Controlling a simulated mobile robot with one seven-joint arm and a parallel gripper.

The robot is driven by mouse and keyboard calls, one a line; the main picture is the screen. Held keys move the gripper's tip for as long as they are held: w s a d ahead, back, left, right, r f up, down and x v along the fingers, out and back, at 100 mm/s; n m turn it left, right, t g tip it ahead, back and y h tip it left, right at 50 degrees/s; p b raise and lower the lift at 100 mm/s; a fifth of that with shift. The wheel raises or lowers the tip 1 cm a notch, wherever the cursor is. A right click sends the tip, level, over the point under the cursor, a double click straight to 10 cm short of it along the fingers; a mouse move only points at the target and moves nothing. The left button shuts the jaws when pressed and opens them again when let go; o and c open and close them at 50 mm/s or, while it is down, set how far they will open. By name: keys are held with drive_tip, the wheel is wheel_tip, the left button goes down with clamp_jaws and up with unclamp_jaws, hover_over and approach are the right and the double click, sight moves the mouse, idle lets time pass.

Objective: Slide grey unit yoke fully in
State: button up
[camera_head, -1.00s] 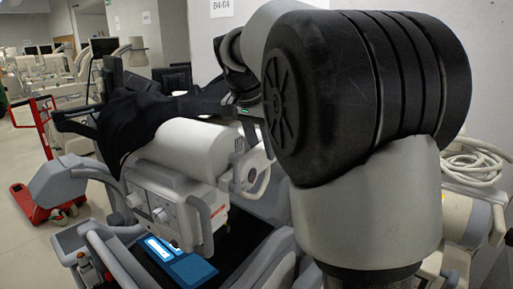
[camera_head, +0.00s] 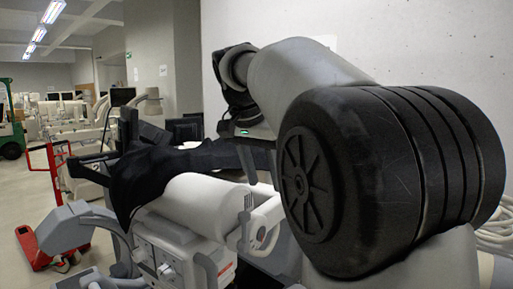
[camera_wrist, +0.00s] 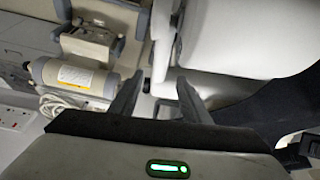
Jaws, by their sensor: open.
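A white and grey wheeled unit with a large white cylinder (camera_head: 196,207) and a knobbed front (camera_head: 165,262) stands at lower centre in the head view. A pale looped bracket (camera_head: 266,226) sits at its right end. Which part is the yoke I cannot tell for certain. My gripper (camera_wrist: 160,78) is open and empty in the wrist view, its two dark fingers apart. A large white rounded body (camera_wrist: 225,40) lies just beyond and right of the fingertips; contact is not clear. In the head view my arm hides much of the right side.
A dark cloth (camera_head: 165,175) drapes over the unit. A beige machine with a label (camera_wrist: 85,78) and a coiled cable (camera_wrist: 68,106) lies left in the wrist view. A red pallet truck (camera_head: 40,250) stands at left. A pale wall (camera_head: 410,45) stands behind my arm.

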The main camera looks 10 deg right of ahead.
drive_tip(key=p+v, duration=0.1)
drive_tip(key=v, duration=0.7)
drive_tip(key=shift+a+r, duration=0.1)
drive_tip(key=shift+r, duration=0.05)
